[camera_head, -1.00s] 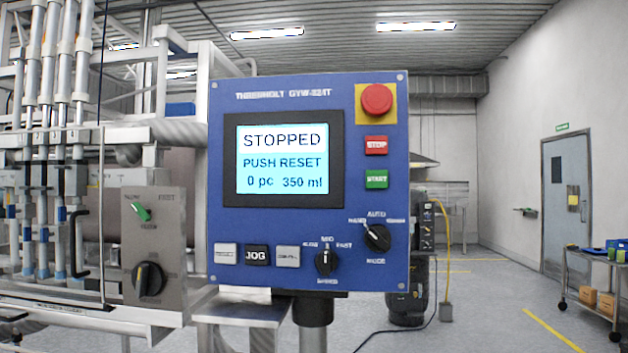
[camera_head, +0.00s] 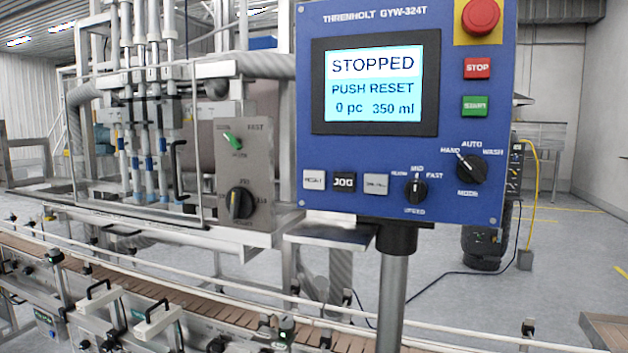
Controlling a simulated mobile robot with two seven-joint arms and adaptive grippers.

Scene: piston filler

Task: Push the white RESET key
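The white RESET key (camera_head: 314,180) is the leftmost of three keys in the bottom row of the blue control panel (camera_head: 270,0). Its small lettering is blurred. The black JOG key (camera_head: 344,182) is just right of it, then a pale grey key (camera_head: 376,184). The screen (camera_head: 375,86) reads STOPPED, PUSH RESET, 0 pc, 350 ml. Neither of my grippers is in view.
The panel stands on a grey post (camera_head: 391,300). A red mushroom button (camera_head: 480,16), STOP key (camera_head: 477,68), START key (camera_head: 475,106), MODE knob (camera_head: 470,168) and SPEED knob (camera_head: 416,190) share it. A conveyor (camera_head: 190,295) with rails runs below.

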